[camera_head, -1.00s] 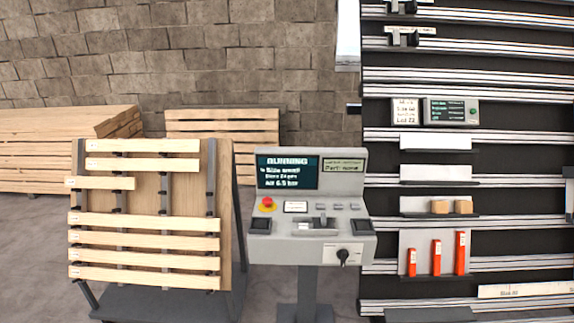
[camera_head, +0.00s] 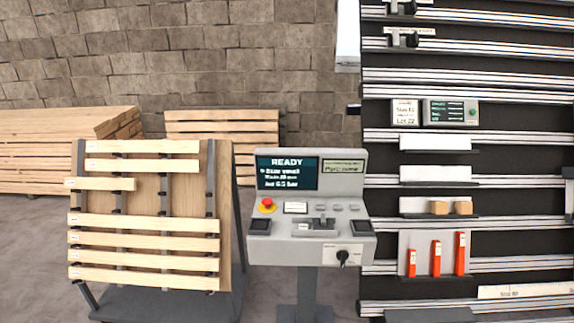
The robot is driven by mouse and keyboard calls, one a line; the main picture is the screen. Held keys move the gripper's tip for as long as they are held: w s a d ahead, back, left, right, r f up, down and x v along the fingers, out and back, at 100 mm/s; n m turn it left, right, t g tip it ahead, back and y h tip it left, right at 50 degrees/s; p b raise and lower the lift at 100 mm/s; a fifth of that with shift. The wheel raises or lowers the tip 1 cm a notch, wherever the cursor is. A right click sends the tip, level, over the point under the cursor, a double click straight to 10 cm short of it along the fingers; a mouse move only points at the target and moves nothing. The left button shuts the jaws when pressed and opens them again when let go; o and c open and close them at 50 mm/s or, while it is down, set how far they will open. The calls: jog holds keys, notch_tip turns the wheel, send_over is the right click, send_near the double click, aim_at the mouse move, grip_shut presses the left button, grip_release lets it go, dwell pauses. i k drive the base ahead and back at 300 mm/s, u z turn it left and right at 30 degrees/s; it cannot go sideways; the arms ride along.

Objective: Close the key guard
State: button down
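A grey control console (camera_head: 285,253) stands on a post in the middle of the view. Its screen (camera_head: 288,172) reads READY. A black key or selector knob (camera_head: 342,256) sits on a white plate (camera_head: 333,252) on the console's front face. A dark lever or raised part (camera_head: 320,222) stands in the middle of the sloped panel. I cannot tell which part is the key guard, or whether it is open. A red button (camera_head: 267,205) is at the panel's left. My gripper is not in view.
A rack with slats (camera_head: 145,223) stands left of the console. A dark wall of metal rails (camera_head: 470,155) with shelves and red-orange tools (camera_head: 436,258) is at the right. Timber stacks (camera_head: 50,150) lie behind, before a block wall (camera_head: 180,60). Grey floor shows at the lower left.

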aim_at(322, 224)
jog(key=z, duration=0.4)
jog(key=i, duration=2.3)
jog(key=u, duration=0.4)
